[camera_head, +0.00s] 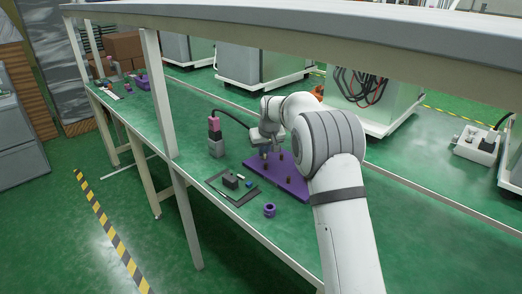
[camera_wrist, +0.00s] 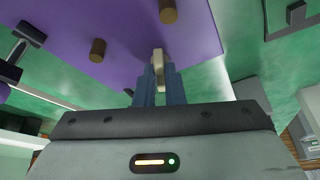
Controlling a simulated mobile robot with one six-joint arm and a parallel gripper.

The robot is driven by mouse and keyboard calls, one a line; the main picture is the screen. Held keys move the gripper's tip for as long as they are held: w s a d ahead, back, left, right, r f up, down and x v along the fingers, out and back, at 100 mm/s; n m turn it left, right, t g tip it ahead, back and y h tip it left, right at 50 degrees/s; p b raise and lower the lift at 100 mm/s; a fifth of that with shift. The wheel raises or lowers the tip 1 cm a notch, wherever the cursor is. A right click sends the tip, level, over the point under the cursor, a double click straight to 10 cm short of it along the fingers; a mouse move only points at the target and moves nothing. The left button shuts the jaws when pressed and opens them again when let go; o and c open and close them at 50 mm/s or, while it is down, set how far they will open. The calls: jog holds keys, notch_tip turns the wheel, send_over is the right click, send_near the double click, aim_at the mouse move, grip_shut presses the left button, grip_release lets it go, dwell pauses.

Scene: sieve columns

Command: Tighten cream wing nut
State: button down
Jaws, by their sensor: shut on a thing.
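The cream wing nut (camera_wrist: 158,58) is between the tips of my gripper (camera_wrist: 155,75) in the wrist view, and the jaws are shut on it. It is over the purple plate (camera_wrist: 110,22), near the plate's edge. Whether it sits on a post cannot be told, as the fingers hide its lower part. In the head view my gripper (camera_head: 265,153) is low over the far left part of the purple plate (camera_head: 290,184). The wing nut cannot be made out there.
Brown posts (camera_wrist: 97,50) stand on the plate close to the gripper. On the green bench are a dark tray (camera_head: 234,188) with small parts, a purple ring-shaped part (camera_head: 269,210) and a grey and pink tool (camera_head: 215,136) with a cable. An overhead shelf crosses above.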

jog(key=shift+a, duration=0.3)
jog(key=shift+d, duration=0.1)
jog(key=shift+m, duration=0.3)
jog(key=m+p, duration=0.1)
jog(key=m+h+p, duration=0.1)
jog(key=m, duration=0.1)
jog(key=shift+a+h, duration=0.2)
jog(key=shift+h, duration=0.1)
jog(key=m, duration=0.2)
jog(key=m+h+p, duration=0.1)
jog(key=m, duration=0.2)
jog(key=shift+a+h, duration=0.15)
jog(key=shift+h, duration=0.15)
jog(key=shift+w+a+f+m+g+h+p, duration=0.1)
jog(key=shift+m+g+h+p, duration=0.15)
jog(key=shift+m, duration=0.55)
jog(key=shift+a+m+g+h+p, duration=0.15)
jog(key=shift+m+h+p, duration=0.1)
jog(key=shift+m, duration=0.55)
